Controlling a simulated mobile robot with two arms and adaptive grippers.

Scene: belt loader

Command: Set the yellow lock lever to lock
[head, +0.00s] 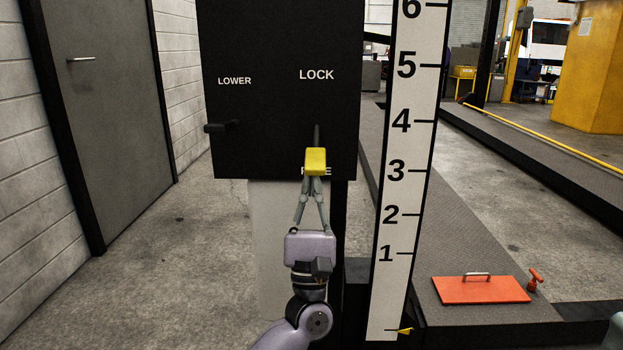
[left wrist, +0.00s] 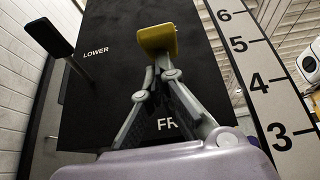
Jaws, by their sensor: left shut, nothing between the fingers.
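The yellow lock lever (head: 316,161) is on the black panel (head: 280,40), below the word LOCK. Its yellow knob covers most of a lower label; in the left wrist view the letters FR show under it. My left gripper (head: 314,183) is shut with nothing between its fingers, and its fingertips are right at the underside of the yellow knob. In the left wrist view the yellow knob (left wrist: 158,38) is just beyond the fingertips (left wrist: 163,62); I cannot tell whether they touch.
A black lever (head: 222,127) sticks out at the panel's left, under LOWER. A tall numbered scale (head: 402,160) with a small yellow pointer (head: 405,331) stands right of the panel. An orange plate (head: 481,290) with a handle lies at lower right. A grey door (head: 100,110) is at left.

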